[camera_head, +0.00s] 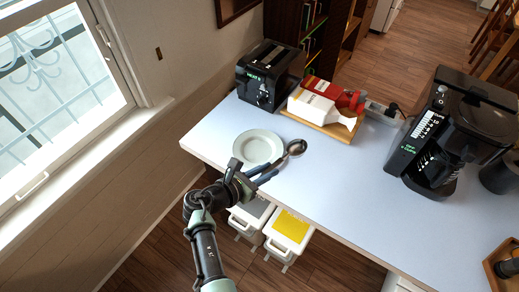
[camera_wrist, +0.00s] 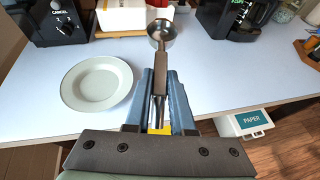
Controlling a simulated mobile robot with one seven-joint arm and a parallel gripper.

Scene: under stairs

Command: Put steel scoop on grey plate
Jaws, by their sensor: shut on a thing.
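The steel scoop (camera_wrist: 161,36) has a round bowl and a long handle. My gripper (camera_wrist: 160,85) is shut on its handle, and the bowl points away from me. In the head view the scoop bowl (camera_head: 296,147) shows just right of the plate, with my gripper (camera_head: 266,176) at the table's near edge. The grey plate (camera_head: 257,147) is pale, round and empty, and lies flat on the table. In the wrist view the plate (camera_wrist: 97,84) is left of my gripper and the scoop. The exact height of the scoop above the table cannot be told.
A black toaster (camera_head: 270,76) stands behind the plate. A wooden tray (camera_head: 335,128) with boxes is at the back. A black coffee maker (camera_head: 453,135) stands to the right. Bins, one with a yellow lid (camera_head: 291,226), are below the table edge. The table's middle (camera_head: 345,185) is clear.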

